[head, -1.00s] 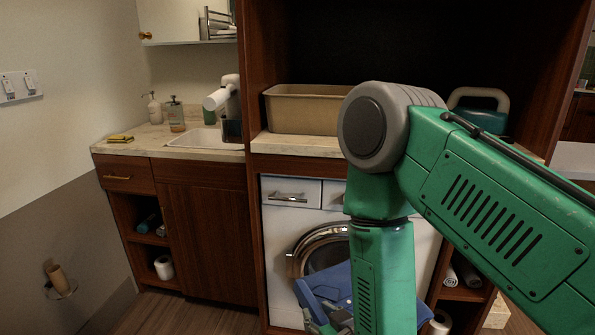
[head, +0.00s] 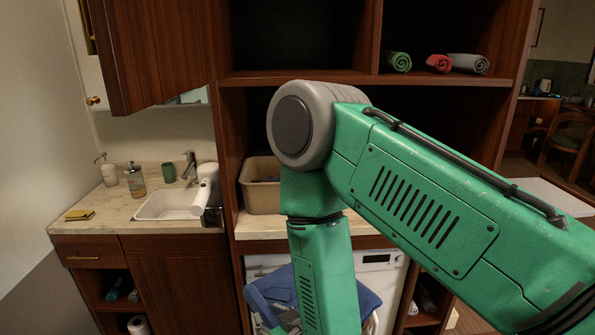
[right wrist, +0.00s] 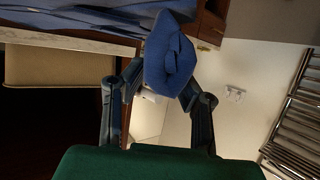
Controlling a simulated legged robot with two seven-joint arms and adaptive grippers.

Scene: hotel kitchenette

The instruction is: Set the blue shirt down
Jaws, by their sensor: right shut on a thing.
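The blue shirt (head: 367,302) hangs crumpled from my right gripper, in front of the upper part of the washing machine (head: 382,260) in the head view. My forearm hides part of it. In the right wrist view the shirt (right wrist: 168,60) is bunched between the fingertips of my right gripper (right wrist: 162,88), which is shut on it. Loose cloth also spreads along the top left of that view. My left gripper is not in view.
A tan basket (head: 260,207) stands on the niche counter (head: 262,228), partly behind my arm, with something dark inside. A sink (head: 168,205), soap bottles and a yellow cloth (head: 79,215) are on the left counter. Rolled towels (head: 438,63) lie on the upper shelf.

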